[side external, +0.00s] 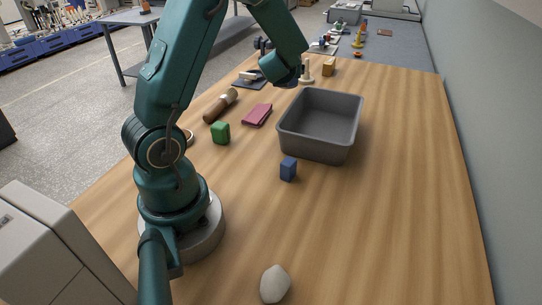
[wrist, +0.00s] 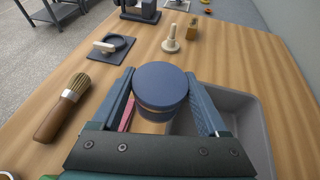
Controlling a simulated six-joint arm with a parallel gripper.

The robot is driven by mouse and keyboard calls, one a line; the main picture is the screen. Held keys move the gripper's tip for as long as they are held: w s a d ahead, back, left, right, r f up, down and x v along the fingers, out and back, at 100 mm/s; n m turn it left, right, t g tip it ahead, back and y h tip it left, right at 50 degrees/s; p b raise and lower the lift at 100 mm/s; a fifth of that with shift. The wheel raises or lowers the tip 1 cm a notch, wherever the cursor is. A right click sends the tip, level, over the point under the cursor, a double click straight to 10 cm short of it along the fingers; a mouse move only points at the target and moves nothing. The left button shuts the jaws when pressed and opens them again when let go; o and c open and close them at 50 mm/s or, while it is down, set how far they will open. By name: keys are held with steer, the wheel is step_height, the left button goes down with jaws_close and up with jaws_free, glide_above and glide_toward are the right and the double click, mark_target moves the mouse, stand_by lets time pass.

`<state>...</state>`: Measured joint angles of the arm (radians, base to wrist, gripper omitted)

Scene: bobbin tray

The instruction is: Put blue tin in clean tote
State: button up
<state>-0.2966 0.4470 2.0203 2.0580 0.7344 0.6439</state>
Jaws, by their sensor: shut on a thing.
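The blue tin (wrist: 160,84) is round with a flat dark blue lid and a brownish band below it. My gripper (wrist: 163,100) is shut on it, with one finger on each side. The grey tote (side external: 353,120) stands open on the wooden table, and its inside looks empty. It also shows at the right of the wrist view (wrist: 258,130), partly behind my gripper. In the side view my gripper (side external: 287,78) is raised near the tote's far left corner, and the tin is mostly hidden there.
A maroon book-like block (side external: 257,115), a green block (side external: 221,132) and a brush (side external: 220,106) lie left of the tote. A blue block (side external: 288,169) stands in front of it. A pale stone (side external: 274,284) lies near. The table's right side is clear.

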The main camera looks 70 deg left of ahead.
steer(key=shift+w+a+r, duration=0.15)
steer(key=shift+a, duration=0.3)
steer(key=shift+w, duration=0.25)
glide_above(322, 123)
steer(key=w, duration=0.1)
step_height(322, 123, down, 7)
steer(key=shift+w, duration=0.15)
steer(key=shift+t, duration=0.3)
steer(key=shift+f, duration=2)
steer(key=shift+f, duration=0.1)
steer(key=o, duration=1.4)
steer(key=shift+c, duration=0.2)
